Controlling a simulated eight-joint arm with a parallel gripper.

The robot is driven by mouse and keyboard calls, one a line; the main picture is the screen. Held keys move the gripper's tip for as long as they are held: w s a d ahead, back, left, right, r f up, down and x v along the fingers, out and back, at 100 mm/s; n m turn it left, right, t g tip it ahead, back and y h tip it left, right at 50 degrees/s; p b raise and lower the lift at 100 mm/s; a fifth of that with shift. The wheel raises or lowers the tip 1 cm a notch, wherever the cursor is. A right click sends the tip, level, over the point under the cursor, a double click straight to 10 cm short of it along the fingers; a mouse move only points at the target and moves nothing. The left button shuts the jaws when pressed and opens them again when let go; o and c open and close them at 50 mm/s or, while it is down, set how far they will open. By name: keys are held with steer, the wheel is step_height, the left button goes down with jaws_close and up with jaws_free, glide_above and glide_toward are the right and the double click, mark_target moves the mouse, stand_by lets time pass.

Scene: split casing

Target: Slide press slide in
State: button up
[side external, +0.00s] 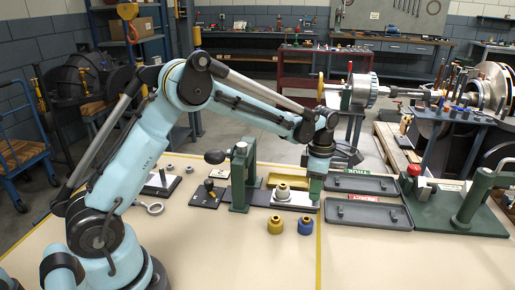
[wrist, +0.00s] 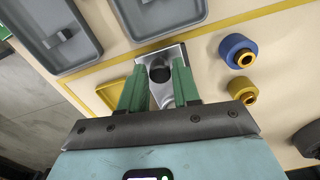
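The green press frame (side external: 240,178) stands upright on the bench with a dark ball-ended lever at its left. A silver slide plate (side external: 297,203) sticks out to the right of it, with a brass-coloured bushing (side external: 283,193) on top. My gripper (side external: 316,189) points down at the slide's right end. In the wrist view my gripper's (wrist: 159,67) green fingers are spread apart over the silver slide (wrist: 171,54). A dark round spot, hole or knob, shows between them with a gap to each side. Finger contact with the slide cannot be told.
A yellow bushing (side external: 275,225) and a blue bushing (side external: 305,226) stand in front of the slide. Two grey trays lie to the right, one behind (side external: 362,185) and one in front (side external: 368,214). A green fixture (side external: 462,205) stands farther right.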

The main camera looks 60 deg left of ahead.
mark_target(273, 193)
jaws_close()
steer(key=s+a, duration=0.8)
steer(key=shift+s+a, duration=0.1)
steer(key=shift+a, duration=0.05)
steer(key=shift+o, duration=2.2)
jaws_free()
step_height(273, 193, up, 12)
